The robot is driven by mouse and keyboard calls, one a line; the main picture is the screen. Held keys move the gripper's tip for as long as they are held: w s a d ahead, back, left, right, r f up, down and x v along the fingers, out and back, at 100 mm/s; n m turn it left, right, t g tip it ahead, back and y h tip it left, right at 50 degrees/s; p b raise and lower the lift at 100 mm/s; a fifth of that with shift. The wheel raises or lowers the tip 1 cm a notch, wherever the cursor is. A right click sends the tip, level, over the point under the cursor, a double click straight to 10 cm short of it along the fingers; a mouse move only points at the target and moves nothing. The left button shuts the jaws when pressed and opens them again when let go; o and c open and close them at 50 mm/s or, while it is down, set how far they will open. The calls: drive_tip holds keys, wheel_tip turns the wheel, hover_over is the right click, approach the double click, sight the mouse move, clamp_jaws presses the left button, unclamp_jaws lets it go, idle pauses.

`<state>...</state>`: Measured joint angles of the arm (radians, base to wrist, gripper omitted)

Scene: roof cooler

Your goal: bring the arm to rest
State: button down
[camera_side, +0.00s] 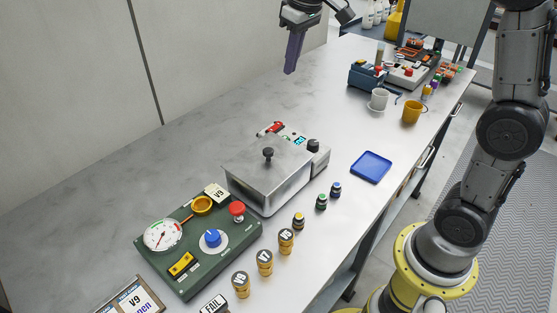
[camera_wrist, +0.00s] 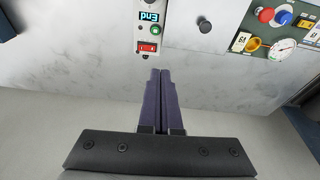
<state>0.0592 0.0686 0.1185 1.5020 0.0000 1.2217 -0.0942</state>
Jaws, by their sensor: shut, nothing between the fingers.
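My gripper (camera_side: 291,68) hangs above the back of the table in the side view, fingers pointing down. Its purple fingers are together and empty; they also show in the wrist view (camera_wrist: 160,75). Nothing touches the gripper. The metal table (camera_side: 100,195) lies below it. The steel box (camera_side: 290,190) with a black-knobbed lid (camera_side: 268,153) stands well in front of the gripper with its lid on. In the wrist view its control end (camera_wrist: 149,30) shows a lit display, a green button and a red switch.
A green panel (camera_side: 200,265) with gauge, blue knob and red button stands at the front left. Brass weights (camera_side: 265,262), small vials (camera_side: 321,202) and a blue tray (camera_side: 371,167) lie to the right. Mugs (camera_side: 412,111) stand farther back. Table around the gripper is clear; a wall (camera_side: 230,50) is behind.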

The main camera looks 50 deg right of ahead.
drive_tip(key=s+a+r+t, duration=0.2)
drive_tip(key=s+r, duration=0.1)
drive_tip(key=s, duration=0.8)
drive_tip(key=s+f+t, duration=0.1)
drive_tip(key=s+f, duration=0.9)
drive_tip(key=s, duration=0.4)
drive_tip(key=shift+s+a, duration=0.25)
